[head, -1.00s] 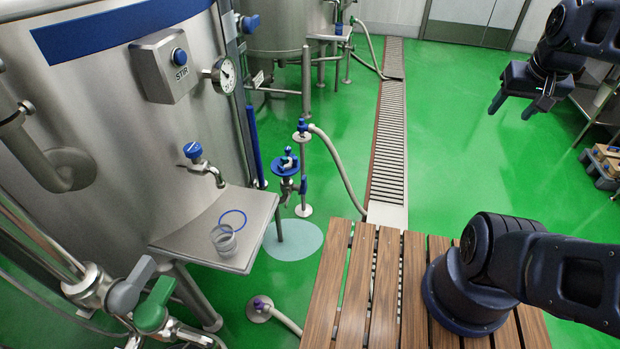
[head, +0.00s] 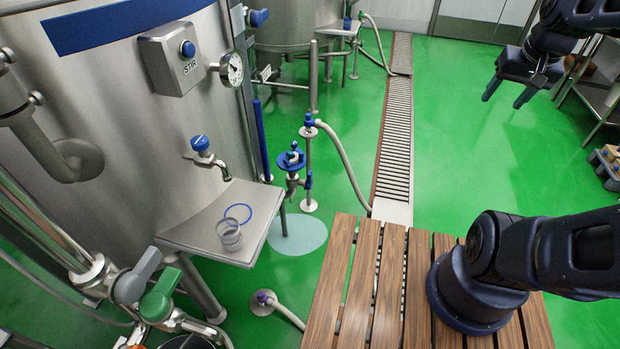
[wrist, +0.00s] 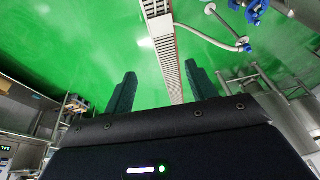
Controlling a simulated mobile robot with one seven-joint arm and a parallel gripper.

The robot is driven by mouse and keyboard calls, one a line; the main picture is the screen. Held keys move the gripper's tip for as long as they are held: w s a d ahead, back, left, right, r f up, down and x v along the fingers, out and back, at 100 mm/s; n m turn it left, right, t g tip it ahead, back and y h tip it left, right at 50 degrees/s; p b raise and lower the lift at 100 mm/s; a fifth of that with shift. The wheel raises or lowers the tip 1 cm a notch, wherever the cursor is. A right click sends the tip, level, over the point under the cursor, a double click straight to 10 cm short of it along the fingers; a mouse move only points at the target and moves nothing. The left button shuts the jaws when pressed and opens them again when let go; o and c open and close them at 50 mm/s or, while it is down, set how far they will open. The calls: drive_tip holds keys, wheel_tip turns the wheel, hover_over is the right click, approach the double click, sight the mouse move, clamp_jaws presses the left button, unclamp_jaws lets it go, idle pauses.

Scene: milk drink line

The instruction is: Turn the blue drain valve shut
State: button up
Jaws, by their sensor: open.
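A valve with a blue round wheel (head: 291,160) stands on a metal pipe beside the steel tank, just right of the small steel shelf in the head view. I take it for the drain valve; its exact turn position is too small to tell. Blue valve parts also show at the top right of the wrist view (wrist: 254,12), but I cannot tell which valve they belong to. My gripper (head: 504,101) is open and empty at the upper right, over the green floor, far from the valve. Its two spread fingers show in the wrist view (wrist: 161,82).
A blue-handled tap (head: 200,144) is on the tank above the shelf (head: 190,232), which holds a clear cup (head: 229,238) and blue ring. A pale hose (head: 340,160) runs beside the valve to the floor drain (head: 393,120). A slatted wooden platform (head: 335,285) lies in front.

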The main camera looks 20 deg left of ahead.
sight(310, 176)
drive_tip(key=w+a+f+g+y, duration=0.1)
drive_tip(key=w+a+f, duration=0.25)
drive_tip(key=w, duration=0.25)
drive_tip(key=w+a+f+m+g+y, duration=0.1)
drive_tip(key=w+a+f+g, duration=0.1)
drive_tip(key=w+a, duration=0.25)
drive_tip(key=w+a+f+g+y, duration=0.1)
drive_tip(key=w+a+f, duration=0.25)
drive_tip(key=w, duration=0.25)
drive_tip(key=w+a+f+m+g+y, duration=0.2)
drive_tip(key=w+a+f+y, duration=0.1)
drive_tip(key=w+a+f, duration=0.4)
drive_tip(key=w+a+f+m+g+y, duration=0.1)
drive_tip(key=w+a+f+g+y, duration=0.1)
drive_tip(key=w+a+f, duration=0.6)
drive_tip(key=s+a+f+m+t+y, duration=0.1)
drive_tip(key=a+f+m+y, duration=0.3)
drive_tip(key=f, duration=1.1)
drive_tip(key=a+f+m+t+y, duration=0.2)
drive_tip(key=a+f+m, duration=0.4)
drive_tip(key=f, duration=0.9)
drive_tip(key=s+a+f+m+t+y, duration=0.1)
drive_tip(key=a+f+m+y, duration=0.4)
drive_tip(key=f, duration=1)
drive_tip(key=shift+n+h, duration=0.6)
drive_tip(key=shift+h, duration=0.3)
drive_tip(key=a, duration=1.1)
drive_tip(key=shift+w+a+r, duration=0.1)
drive_tip(key=shift+w, duration=0.1)
clamp_jaws()
